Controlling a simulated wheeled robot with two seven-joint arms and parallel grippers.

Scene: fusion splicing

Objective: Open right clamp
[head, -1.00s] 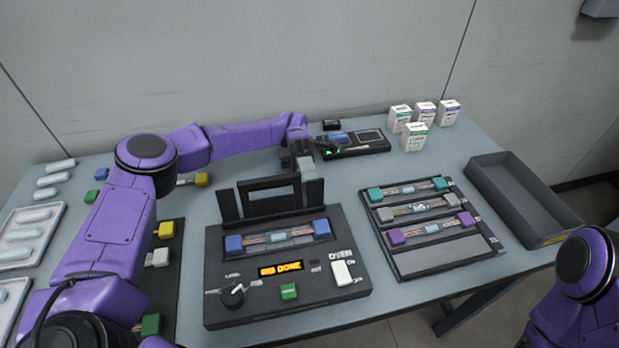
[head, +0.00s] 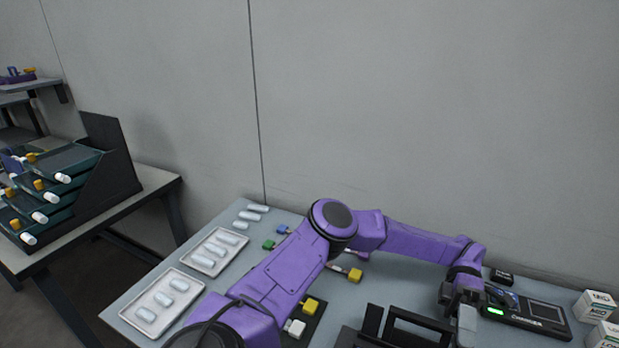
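The black machine's raised frame (head: 415,322) shows at the bottom edge of the head view, with an upright black flap (head: 373,320) at its left. The machine's front and most of its body are below the view. Its right side, where a right clamp would be, is covered by my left gripper and cut off by the edge. My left arm reaches across the table from the lower left, and my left gripper (head: 466,318) points down at the frame's right side. I cannot make out its finger gap or any contact. My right gripper is out of view.
A black device with a green light (head: 528,312) lies just right of my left gripper. White boxes (head: 598,305) stand at the right edge. Trays of pale tubes (head: 168,302) and coloured connectors (head: 355,275) lie left. A side table (head: 150,185) holds a dark rack (head: 105,165).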

